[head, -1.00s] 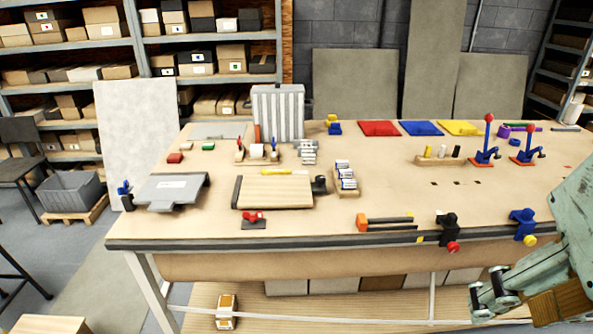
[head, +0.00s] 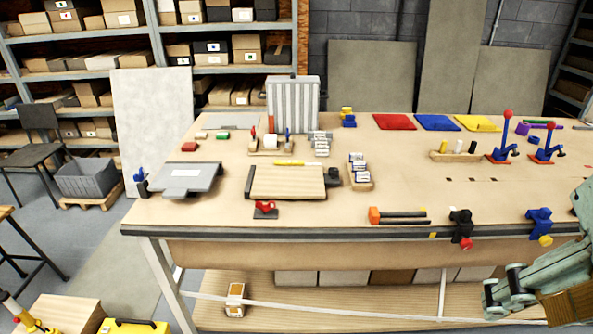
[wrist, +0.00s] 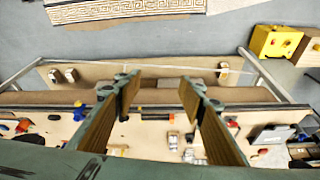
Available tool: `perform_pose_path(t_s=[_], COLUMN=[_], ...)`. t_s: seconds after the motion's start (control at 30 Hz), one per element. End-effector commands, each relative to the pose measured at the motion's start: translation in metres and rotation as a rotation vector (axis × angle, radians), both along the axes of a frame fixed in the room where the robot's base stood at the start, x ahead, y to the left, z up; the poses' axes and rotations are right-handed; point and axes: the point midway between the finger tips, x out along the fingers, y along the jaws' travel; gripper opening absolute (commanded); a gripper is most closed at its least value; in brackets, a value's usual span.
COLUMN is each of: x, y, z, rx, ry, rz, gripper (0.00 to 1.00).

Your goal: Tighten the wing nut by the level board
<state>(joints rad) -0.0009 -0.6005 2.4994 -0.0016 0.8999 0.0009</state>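A red wing nut (head: 265,206) sits on a small dark plate near the front edge of the table, left of the middle in the head view. Just behind it lies the wooden level board (head: 287,183), with dark end pieces and a yellow strip along its back edge. My gripper (head: 500,295) is low at the right of the head view, in front of the table edge and far right of the wing nut. In the wrist view my gripper (wrist: 160,92) shows two spread fingers with nothing between them. I cannot pick out the wing nut surely in the wrist view.
A grey plate (head: 184,180) lies left of the board. Orange-ended bars (head: 400,216) lie to the right, with a black clamp (head: 461,228) and a blue clamp (head: 539,226) on the front edge. A yellow box (head: 133,326) stands low in front.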

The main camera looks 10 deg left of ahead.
Motion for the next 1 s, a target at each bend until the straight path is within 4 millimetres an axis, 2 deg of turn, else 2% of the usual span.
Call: perform_pose_path(t_s=[0.2,0.4,0.57,0.77,1.0], x=[0.000,0.002,0.011,0.035,0.073], y=[0.000,0.001,0.003,0.009,0.021], z=[0.000,0.002,0.008,0.021,0.038], rx=[0.000,-0.001,-0.007,-0.022,-0.045], ry=[0.000,0.001,0.006,0.021,0.040], rz=[0.000,0.006,0.031,0.093,0.196], gripper=[0.37,0.20,0.19,0.19,0.19])
